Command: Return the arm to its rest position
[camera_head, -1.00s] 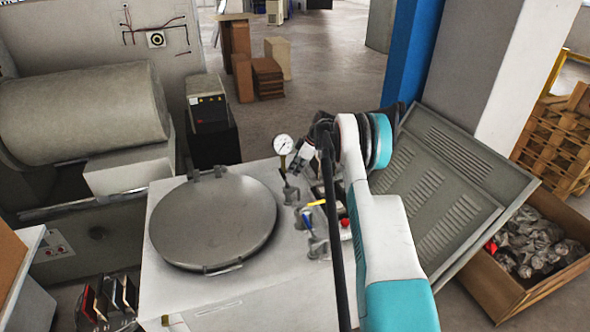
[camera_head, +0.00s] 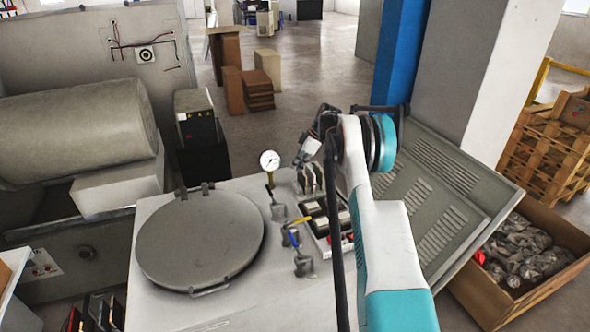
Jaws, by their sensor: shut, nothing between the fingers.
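My arm (camera_head: 385,230), white and teal, reaches up from the bottom right of the middle in the head view and bends at a teal joint. My gripper (camera_head: 299,163) is small and partly seen at the arm's far end, left of that joint. It looks shut and empty, pointing down and left above the back right of the grey machine top (camera_head: 285,260). It appears clear of the pressure gauge (camera_head: 269,160) to its left. Its fingertips are hard to make out.
A round metal lid (camera_head: 200,240) lies left on the machine top. A tray of dark blocks (camera_head: 325,222) and small valves (camera_head: 291,240) sit close left of my arm. Right are a louvred panel (camera_head: 440,185), a box of crumpled bags (camera_head: 500,295) and a blue pillar (camera_head: 402,50).

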